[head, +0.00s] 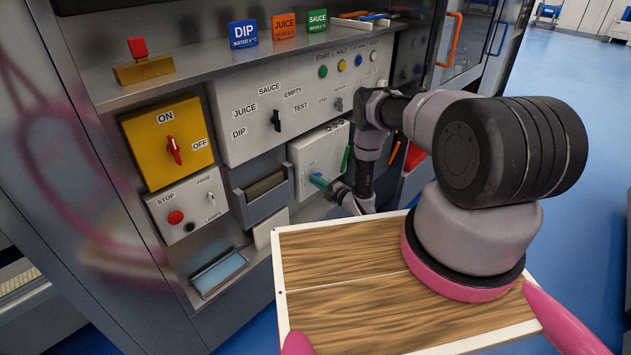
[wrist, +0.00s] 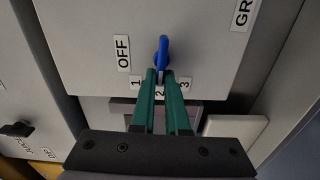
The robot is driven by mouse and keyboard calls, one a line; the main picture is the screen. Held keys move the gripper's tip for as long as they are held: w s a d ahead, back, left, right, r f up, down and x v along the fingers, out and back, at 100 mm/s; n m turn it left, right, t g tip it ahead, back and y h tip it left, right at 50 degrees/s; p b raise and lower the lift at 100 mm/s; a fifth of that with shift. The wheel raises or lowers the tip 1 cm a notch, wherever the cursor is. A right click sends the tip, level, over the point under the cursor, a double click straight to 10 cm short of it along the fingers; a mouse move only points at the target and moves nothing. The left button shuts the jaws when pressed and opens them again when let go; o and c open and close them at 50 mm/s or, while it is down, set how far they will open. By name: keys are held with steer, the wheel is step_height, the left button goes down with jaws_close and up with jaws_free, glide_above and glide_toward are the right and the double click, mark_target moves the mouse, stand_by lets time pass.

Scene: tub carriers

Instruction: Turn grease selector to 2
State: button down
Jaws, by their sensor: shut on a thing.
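The grease selector is a blue knob (wrist: 162,48) on a pale panel, with labels OFF, 1, 2 and 3 around it in the wrist view. The knob's long handle lies in line with the 2 label (wrist: 159,93). My gripper (wrist: 160,74) has green fingers, shut on the knob's lower end. In the head view my gripper (head: 320,182) reaches the lower front of the small grease panel (head: 322,152). The knob is mostly hidden by the fingers there.
Above the grease panel is a larger panel (head: 240,139) with a black selector and coloured buttons. To the left are a yellow ON/OFF switch box (head: 150,160) and a stop box (head: 172,231). A grey tray (head: 258,209) juts out left of my gripper.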

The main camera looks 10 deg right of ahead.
steer(key=shift+f+n, duration=0.1)
steer(key=shift+n, duration=0.2)
steer(key=c, duration=0.9)
jaws_free()
steer(key=shift+s+d, duration=0.1)
steer(key=v, duration=1)
steer(key=shift+s+d, duration=0.15)
steer(key=shift+s, duration=0.1)
